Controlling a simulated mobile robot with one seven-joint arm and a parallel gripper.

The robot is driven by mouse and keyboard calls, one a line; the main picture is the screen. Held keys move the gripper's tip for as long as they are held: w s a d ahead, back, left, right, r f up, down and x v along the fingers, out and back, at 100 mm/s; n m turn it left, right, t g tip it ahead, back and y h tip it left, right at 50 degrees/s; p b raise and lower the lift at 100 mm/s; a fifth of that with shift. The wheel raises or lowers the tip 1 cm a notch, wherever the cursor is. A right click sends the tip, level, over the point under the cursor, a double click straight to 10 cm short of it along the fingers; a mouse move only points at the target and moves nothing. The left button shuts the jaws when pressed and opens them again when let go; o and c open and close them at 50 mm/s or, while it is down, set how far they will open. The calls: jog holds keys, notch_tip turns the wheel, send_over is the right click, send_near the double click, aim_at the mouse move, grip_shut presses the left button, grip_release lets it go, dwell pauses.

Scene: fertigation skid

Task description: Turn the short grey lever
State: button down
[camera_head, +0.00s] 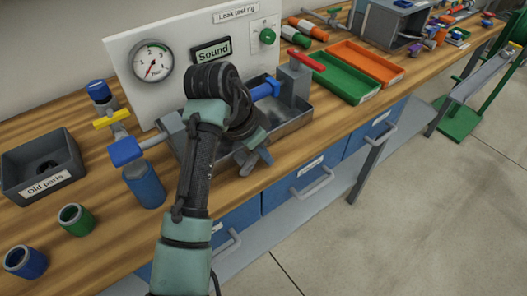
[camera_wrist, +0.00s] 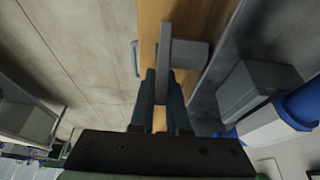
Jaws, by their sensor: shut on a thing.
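The short grey lever (camera_wrist: 164,52) stands upright in the wrist view, in front of a grey block-like part. My gripper (camera_wrist: 163,88) is shut on it, with a dark blue finger on each side. In the head view the lever (camera_head: 248,164) shows at the front edge of the metal tray, and my gripper (camera_head: 257,157) is at it. My arm and wrist hide part of the lever's mounting and the middle of the rig.
The metal tray (camera_head: 293,124) holds blue and grey pipe parts and a red-handled valve (camera_head: 307,60). A gauge (camera_head: 152,60) is on the white panel behind. A yellow-handled valve (camera_head: 112,118) and a blue cylinder (camera_head: 144,185) stand left of my arm. Blue drawers are below.

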jog(key=shift+r, duration=0.1)
jog(key=h, duration=0.1)
jog(key=t+h, duration=0.1)
jog(key=t, duration=0.1)
jog(key=shift+s+a+r+h+p, duration=0.2)
jog(key=shift+a+r+h+p, duration=0.05)
jog(key=shift+r+h+p, duration=0.15)
jog(key=shift+s+a+r+t+h+b, duration=0.1)
jog(key=shift+a+r+t+h+b, duration=0.05)
jog(key=shift+t+h+b, duration=0.35)
jog(key=shift+s+a+r+t+h+b, duration=0.1)
jog(key=shift+t+h+b, duration=0.25)
jog(key=shift+h, duration=0.25)
jog(key=shift+a+r+t+h+b, duration=0.15)
jog(key=shift+r+t+h+b, duration=0.2)
jog(key=shift+h+b, duration=0.3)
jog(key=c, duration=0.9)
grip_release()
jog(key=shift+s+a+r, duration=0.1)
